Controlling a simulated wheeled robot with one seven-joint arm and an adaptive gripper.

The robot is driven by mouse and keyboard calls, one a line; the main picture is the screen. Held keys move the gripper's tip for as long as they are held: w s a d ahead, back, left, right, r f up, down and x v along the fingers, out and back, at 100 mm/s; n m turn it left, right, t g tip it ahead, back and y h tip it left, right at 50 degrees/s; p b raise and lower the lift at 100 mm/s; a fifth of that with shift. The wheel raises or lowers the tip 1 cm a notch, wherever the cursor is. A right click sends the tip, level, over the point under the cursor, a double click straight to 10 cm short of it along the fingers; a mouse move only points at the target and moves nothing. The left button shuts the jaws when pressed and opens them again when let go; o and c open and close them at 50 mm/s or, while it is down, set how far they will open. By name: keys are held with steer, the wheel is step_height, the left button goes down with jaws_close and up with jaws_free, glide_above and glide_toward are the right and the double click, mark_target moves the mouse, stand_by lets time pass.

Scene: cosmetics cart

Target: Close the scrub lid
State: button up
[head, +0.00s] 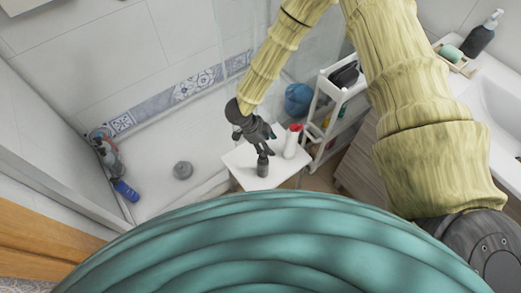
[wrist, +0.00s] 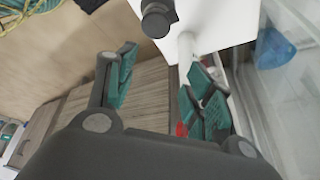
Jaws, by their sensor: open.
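A small dark grey container (head: 262,167), which may be the scrub, stands on the white cart top (head: 241,166). In the wrist view the dark container (wrist: 157,20) shows at the top edge, partly cut off. Its lid is too small and dark to tell open or shut. My gripper (head: 262,142) is just above and behind the container in the head view. In the wrist view my gripper (wrist: 162,72) has its teal-padded fingers spread with nothing between them, and the container lies beyond the fingertips, apart from them.
A white bottle with a red cap (head: 292,141) stands close to the right of my gripper; its white body (wrist: 186,48) shows by one finger in the wrist view. A white shelf rack (head: 318,112) and blue bucket (head: 298,98) stand behind. The shower floor is at left.

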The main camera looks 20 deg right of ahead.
steer(key=w+a+r+m+g+y, duration=0.2)
steer(key=w+a+r+m, duration=0.1)
steer(key=a+r+m, duration=0.2)
steer(key=p, duration=0.3)
glide_toward(263, 166)
steer(key=d+f, duration=0.2)
steer(key=f, duration=0.1)
steer(key=shift+w+d+m, duration=0.1)
steer(key=shift+w+m, duration=0.2)
steer(key=shift+w, duration=0.05)
steer(key=c, duration=1)
steer(key=shift+g, duration=0.3)
steer(key=shift+f+b, duration=0.15)
steer(key=shift+b, duration=0.4)
